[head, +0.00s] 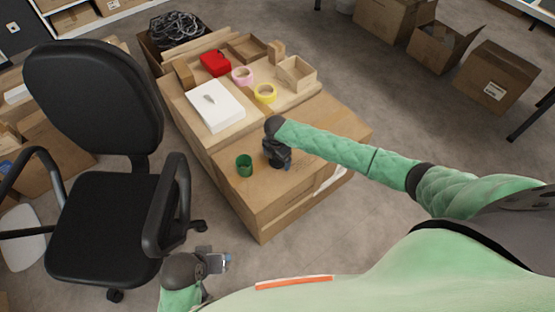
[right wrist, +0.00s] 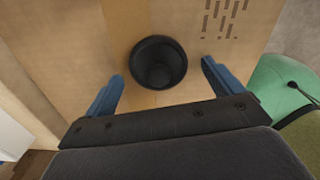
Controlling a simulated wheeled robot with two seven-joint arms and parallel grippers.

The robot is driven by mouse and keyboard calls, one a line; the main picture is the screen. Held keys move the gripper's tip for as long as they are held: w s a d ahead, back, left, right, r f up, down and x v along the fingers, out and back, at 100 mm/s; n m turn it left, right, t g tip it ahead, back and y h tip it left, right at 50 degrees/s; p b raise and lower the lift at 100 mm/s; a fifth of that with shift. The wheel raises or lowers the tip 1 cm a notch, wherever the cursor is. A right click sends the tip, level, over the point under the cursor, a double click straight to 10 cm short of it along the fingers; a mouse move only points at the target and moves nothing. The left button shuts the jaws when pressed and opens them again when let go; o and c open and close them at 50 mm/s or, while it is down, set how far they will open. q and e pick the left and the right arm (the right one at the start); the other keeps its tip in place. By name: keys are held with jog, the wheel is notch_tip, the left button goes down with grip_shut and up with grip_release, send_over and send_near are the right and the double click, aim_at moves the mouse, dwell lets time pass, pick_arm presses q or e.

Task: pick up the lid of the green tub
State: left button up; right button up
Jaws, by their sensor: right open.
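The green tub (head: 244,166) stands upright on the large carton, left of my right gripper and apart from it. It looks open at the top, and I cannot make out a separate lid. My right gripper (head: 281,163) points down over the carton top. In the right wrist view its blue fingers (right wrist: 160,85) are spread apart and empty. A round, black, hollow cup-like thing (right wrist: 158,62) stands just beyond and between the fingertips; the gripper mostly hides it in the head view. My left gripper (head: 220,262) is low beside the chair; its jaws are unclear.
The large carton (head: 270,215) has free room at its front. A black office chair (head: 105,215) stands at left.

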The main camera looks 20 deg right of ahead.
jog(key=shift+f, duration=0.1)
jog(key=c, duration=1.1)
